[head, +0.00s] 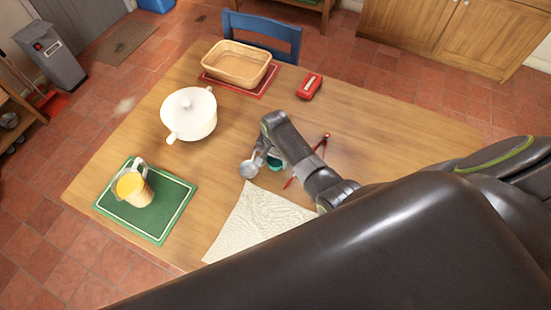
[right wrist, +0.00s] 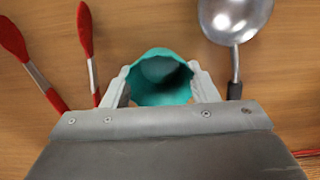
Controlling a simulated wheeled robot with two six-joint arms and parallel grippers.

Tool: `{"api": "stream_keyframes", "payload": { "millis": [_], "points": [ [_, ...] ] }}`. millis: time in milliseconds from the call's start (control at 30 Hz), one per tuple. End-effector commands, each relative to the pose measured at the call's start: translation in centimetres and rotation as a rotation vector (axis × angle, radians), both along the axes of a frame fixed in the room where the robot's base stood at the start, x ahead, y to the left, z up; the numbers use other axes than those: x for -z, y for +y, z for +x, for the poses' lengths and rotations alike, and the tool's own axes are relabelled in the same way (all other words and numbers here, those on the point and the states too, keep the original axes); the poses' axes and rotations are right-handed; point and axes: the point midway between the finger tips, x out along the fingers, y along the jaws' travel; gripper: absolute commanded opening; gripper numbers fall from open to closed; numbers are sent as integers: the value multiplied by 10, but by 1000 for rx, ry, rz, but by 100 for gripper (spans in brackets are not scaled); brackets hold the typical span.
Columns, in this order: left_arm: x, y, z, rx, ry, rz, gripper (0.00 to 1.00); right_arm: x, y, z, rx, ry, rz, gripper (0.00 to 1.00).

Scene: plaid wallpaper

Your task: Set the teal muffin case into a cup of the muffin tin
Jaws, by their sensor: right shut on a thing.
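The teal muffin case (right wrist: 150,94) is between the two pale fingers of my right gripper (right wrist: 158,82) in the right wrist view, its open mouth showing a dark inside. In the head view the right gripper (head: 267,157) is over the middle of the table, and a bit of the teal case (head: 275,162) shows beside it. The gripper is shut on the case. I cannot tell whether the case touches the table. No muffin tin can be made out; my dark arm covers the near right part of the table. My left gripper is not in view.
A metal ladle (head: 249,169) and red tongs (head: 289,183) lie close on either side of the gripper. A pale cloth (head: 250,225) lies nearer. A white pot (head: 190,114), a basket (head: 236,66), a red item (head: 309,86) and a jug (head: 134,187) stand around. The table's far right is clear.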

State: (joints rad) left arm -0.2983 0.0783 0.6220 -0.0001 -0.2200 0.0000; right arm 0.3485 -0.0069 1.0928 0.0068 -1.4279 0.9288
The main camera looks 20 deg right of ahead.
Motion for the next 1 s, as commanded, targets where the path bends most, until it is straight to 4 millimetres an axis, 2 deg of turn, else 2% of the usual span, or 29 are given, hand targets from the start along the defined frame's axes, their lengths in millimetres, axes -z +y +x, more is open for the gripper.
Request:
{"api": "stream_keyframes", "payload": {
  "millis": [167,200,367,767,1000],
  "points": [
    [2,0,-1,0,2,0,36,3,0,0,0,1,-1,32],
    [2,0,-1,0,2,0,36,4,0,0,0,1,-1,54],
    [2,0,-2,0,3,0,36,3,0,0,0,1,-1,75],
    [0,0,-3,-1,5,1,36,-4,0,0,0,-1,0,75],
    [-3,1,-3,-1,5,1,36,-38,0,0,0,-3,0,75]
  ]
}}
